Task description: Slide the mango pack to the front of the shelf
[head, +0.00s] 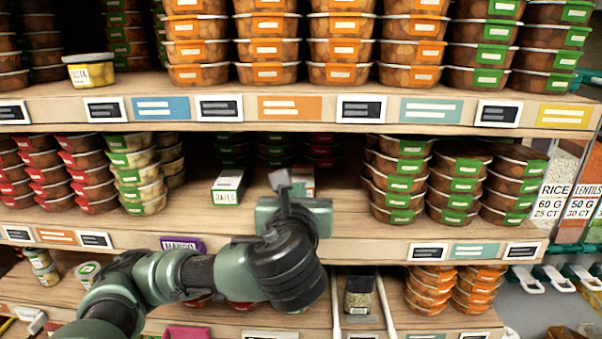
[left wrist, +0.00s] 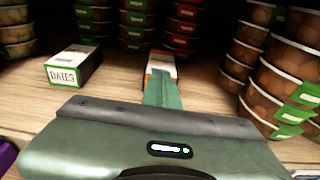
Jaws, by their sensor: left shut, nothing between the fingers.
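A purple corner (left wrist: 6,156) shows at the lower left of the left wrist view. My left gripper (head: 281,182) is shut and empty, reaching into the middle shelf. Its fingers (left wrist: 160,90) point at a white and orange box (left wrist: 162,66), partly hidden behind them; whether they touch it I cannot tell. My right gripper is not in view.
A white and green DATES box (head: 228,186) stands left of my gripper. Stacked tubs with red and green labels (head: 137,172) are farther left; brown tubs with green labels (head: 398,180) stand close on the right. The upper shelf edge (head: 290,107) is above. Bare board lies around the DATES box.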

